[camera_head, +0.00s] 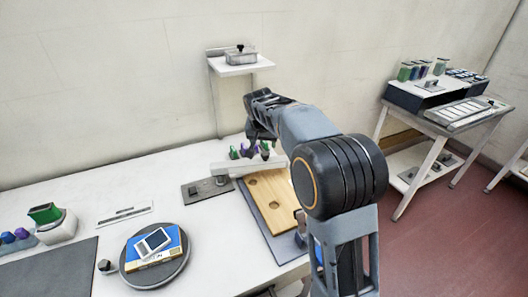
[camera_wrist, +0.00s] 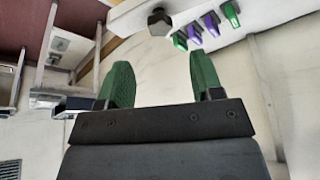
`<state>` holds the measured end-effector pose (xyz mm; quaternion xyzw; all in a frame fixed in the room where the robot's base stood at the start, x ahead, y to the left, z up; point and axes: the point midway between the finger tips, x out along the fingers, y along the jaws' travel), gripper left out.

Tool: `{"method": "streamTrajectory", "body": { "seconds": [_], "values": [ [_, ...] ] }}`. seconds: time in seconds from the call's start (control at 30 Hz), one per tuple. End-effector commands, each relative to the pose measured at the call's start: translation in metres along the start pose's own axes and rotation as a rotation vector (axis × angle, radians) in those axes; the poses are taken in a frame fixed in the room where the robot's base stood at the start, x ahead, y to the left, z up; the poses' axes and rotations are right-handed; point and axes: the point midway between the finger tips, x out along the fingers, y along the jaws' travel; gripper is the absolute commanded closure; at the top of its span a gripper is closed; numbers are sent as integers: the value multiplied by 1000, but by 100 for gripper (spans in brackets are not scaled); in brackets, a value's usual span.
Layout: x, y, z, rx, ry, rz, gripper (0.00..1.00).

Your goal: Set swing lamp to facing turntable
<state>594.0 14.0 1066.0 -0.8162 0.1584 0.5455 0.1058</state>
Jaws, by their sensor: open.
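The swing lamp (camera_head: 245,166) appears as a pale horizontal bar joined to a dark base plate (camera_head: 196,193). Its bar points right, away from the turntable (camera_head: 176,277), a dark round disc at the front left. A blue box (camera_head: 150,264) with a small white device (camera_head: 153,242) lies on the turntable. My gripper (camera_wrist: 158,75) is open and empty, its two green fingers apart. In the wrist view a pale bar with a dark hexagonal knob (camera_wrist: 160,21) lies beyond the fingers, apart from them. In the head view my arm partly hides the area around the bar's right end.
Several green and purple pieces (camera_wrist: 209,25) stand near the bar. A wall shelf (camera_head: 240,68) holds a metal box. A side table (camera_head: 450,118) stands right; a dark mat (camera_head: 50,272) lies front left.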

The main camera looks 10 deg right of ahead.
Motion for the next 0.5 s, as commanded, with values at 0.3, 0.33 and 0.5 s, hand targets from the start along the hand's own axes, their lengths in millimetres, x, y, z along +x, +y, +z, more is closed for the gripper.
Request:
{"method": "streamTrajectory", "body": {
  "seconds": [0.3,0.33,0.5],
  "values": [
    [54,0,0,-1,-2,1,40],
    [58,-1,0,-1,-2,0,40],
    [72,-2,0,-3,-1,-1,40]
  ]
}}
